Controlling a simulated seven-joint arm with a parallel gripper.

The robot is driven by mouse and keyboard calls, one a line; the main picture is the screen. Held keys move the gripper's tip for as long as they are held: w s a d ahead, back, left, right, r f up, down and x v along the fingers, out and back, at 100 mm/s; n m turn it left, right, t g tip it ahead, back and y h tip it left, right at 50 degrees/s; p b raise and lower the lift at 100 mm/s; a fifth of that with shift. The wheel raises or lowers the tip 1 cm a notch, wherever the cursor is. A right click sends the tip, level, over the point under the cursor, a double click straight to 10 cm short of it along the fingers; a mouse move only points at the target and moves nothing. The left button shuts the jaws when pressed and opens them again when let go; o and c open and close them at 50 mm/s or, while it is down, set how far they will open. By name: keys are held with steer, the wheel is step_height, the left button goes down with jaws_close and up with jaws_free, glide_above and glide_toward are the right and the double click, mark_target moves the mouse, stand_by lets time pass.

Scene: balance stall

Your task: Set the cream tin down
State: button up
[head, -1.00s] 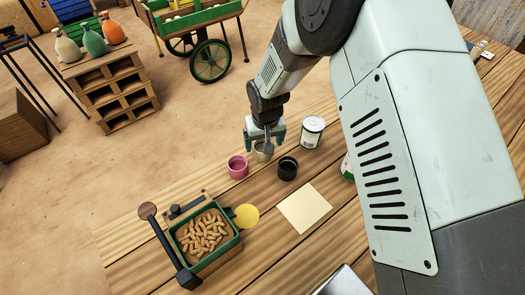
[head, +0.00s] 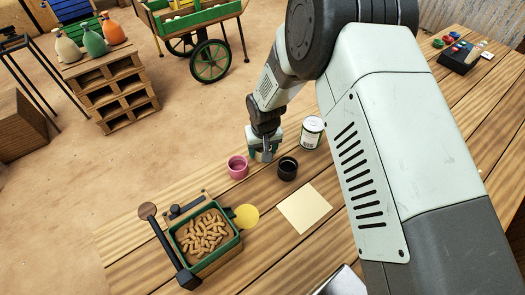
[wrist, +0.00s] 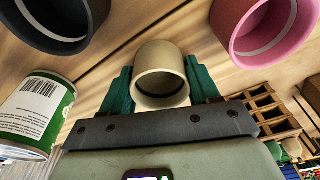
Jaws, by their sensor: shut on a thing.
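The cream tin (wrist: 160,78) is between the two green fingers of my gripper (wrist: 161,92) in the wrist view, its open mouth facing the camera. The fingers are shut on its sides. In the head view my gripper (head: 263,155) is low over the table, between the pink tin and the white-and-green can, and largely hides the cream tin. I cannot tell whether the tin's base touches the wood.
A pink tin (head: 237,168) and a black tin (head: 287,169) stand close by. A white-and-green can (head: 311,133) is to the right. A cream square (head: 304,208) lies bare in front. A green-rimmed pan of peanuts (head: 238,241) stands front left.

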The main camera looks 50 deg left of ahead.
step_height(320, 180, up, 22)
steer(key=w+d+m, duration=0.6)
steer(key=w+d, duration=0.8)
steer(key=w, duration=0.4)
steer(key=w+d+m+t+h, duration=0.1)
steer(key=w+d+m, duration=0.1)
steer(key=w+d, duration=0.45)
steer(key=w+d+m, duration=0.3)
steer(key=d, duration=0.6)
steer(key=w+d+m+h, duration=0.15)
steer(key=d+m, duration=0.25)
steer(key=d, duration=0.9)
steer(key=w+d+m, duration=0.2)
steer(key=d+m, duration=0.1)
steer(key=d, duration=1)
steer(key=f, duration=1.7)
steer(key=shift+s+a+f, duration=0.1)
steer(key=shift+a+f, duration=0.1)
steer(key=shift+f, duration=2.15)
